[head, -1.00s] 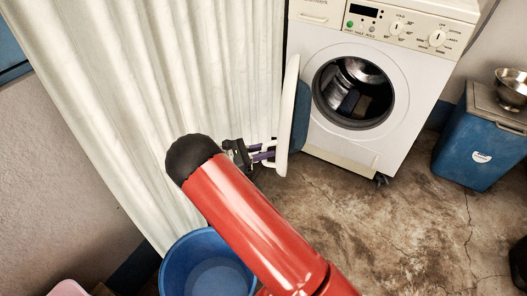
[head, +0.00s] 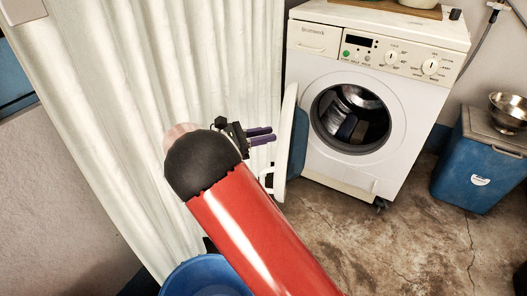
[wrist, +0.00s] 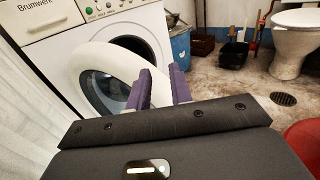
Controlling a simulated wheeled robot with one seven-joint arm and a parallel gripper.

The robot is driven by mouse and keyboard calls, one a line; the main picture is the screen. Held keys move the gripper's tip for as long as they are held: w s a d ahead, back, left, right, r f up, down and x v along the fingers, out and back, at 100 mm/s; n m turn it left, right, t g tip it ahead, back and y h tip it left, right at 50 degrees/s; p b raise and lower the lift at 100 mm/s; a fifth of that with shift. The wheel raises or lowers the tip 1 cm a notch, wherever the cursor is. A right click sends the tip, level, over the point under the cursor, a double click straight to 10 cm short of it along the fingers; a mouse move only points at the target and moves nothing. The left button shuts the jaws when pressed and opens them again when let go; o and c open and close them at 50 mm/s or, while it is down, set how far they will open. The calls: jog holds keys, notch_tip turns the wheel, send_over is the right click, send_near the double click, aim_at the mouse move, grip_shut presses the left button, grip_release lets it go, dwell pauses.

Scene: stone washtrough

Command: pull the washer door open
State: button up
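The white washer (head: 385,90) stands at the upper middle of the head view. Its door (head: 284,140) is swung wide open to the left, seen nearly edge-on, and the round drum opening (head: 350,118) is uncovered.
A pale curtain (head: 150,90) hangs left of the washer. A blue tub (head: 205,278) stands on the floor below my arm. A blue bin (head: 475,165) with a metal bowl (head: 508,110) stands at the right. The floor (head: 340,225) before the washer is clear.

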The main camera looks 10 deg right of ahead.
aim_at(288, 143)
jog(key=shift+r, duration=1.5)
jog(key=shift+c, duration=0.4)
jog(key=shift+d+f, duration=0.1)
jog(key=shift+d, duration=0.1)
jog(key=shift+c, duration=1.1)
jog(key=s+d+f+m+g+y, duration=0.1)
jog(key=d+g+y, duration=0.1)
jog(key=d, duration=0.1)
jog(key=d+f+m+g+y, duration=0.1)
jog(key=d+g+y, duration=0.1)
jog(key=d, duration=0.1)
jog(key=s+d+f+m+g+y, duration=0.1)
jog(key=d+f+g+y, duration=0.1)
jog(key=d, duration=0.1)
jog(key=shift+s+d+b, duration=0.3)
jog(key=shift+d+b, duration=0.05)
jog(key=shift+b, duration=0.05)
grip_shut()
jog(key=w+d+r+m+t+y+b, duration=0.25)
jog(key=d+r+y, duration=0.55)
jog(key=y, duration=0.8)
jog(key=w+a+f, duration=0.1)
jog(key=a+f, duration=0.7)
jog(key=shift+f+t+b, duration=0.2)
jog(key=shift+t+b, duration=0.15)
jog(key=shift+t, duration=0.1)
